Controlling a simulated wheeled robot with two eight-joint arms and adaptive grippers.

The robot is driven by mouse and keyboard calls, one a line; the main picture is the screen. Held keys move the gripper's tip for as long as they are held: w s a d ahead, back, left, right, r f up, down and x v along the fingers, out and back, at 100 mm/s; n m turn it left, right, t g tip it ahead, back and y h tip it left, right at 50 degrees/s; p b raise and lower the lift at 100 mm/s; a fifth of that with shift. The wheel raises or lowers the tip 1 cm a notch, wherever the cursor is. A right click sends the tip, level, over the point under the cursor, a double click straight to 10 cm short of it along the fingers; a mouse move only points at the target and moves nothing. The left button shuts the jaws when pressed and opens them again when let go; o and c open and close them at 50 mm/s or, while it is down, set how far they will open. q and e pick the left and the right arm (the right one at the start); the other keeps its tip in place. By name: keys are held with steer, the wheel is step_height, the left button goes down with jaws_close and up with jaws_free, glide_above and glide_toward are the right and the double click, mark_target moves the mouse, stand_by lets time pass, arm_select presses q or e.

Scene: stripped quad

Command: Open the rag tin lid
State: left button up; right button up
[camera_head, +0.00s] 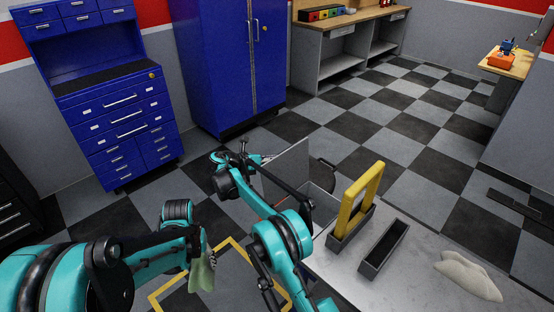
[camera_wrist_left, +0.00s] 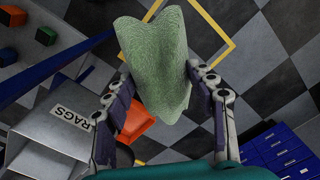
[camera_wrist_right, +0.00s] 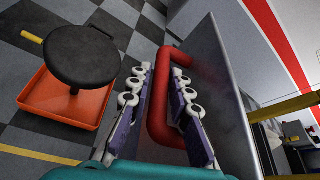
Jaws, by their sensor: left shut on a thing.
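My left gripper (camera_head: 200,252) is shut on a green rag (camera_head: 203,272), which hangs below it. The rag also shows between the fingers in the left wrist view (camera_wrist_left: 155,60). The grey rag tin (camera_head: 318,200) stands at the bench's left end; its RAGS label (camera_wrist_left: 70,117) shows in the left wrist view. Its flat grey lid (camera_head: 288,165) stands up steeply, with the tin's inside partly showing. My right gripper (camera_wrist_right: 158,85) has its fingers apart, with the lid's red handle (camera_wrist_right: 157,110) between them. I cannot tell whether they touch it.
A grey bench (camera_head: 420,270) holds a yellow-handled dark tray (camera_head: 355,205), an empty dark tray (camera_head: 383,250) and a pale cloth (camera_head: 468,275). A black round seat (camera_wrist_right: 82,55) stands over an orange tray (camera_wrist_right: 65,100). Blue cabinets (camera_head: 225,60) stand behind; checkered floor lies between.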

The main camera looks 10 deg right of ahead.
steer(key=shift+o, duration=0.7)
steer(key=v, duration=1.2)
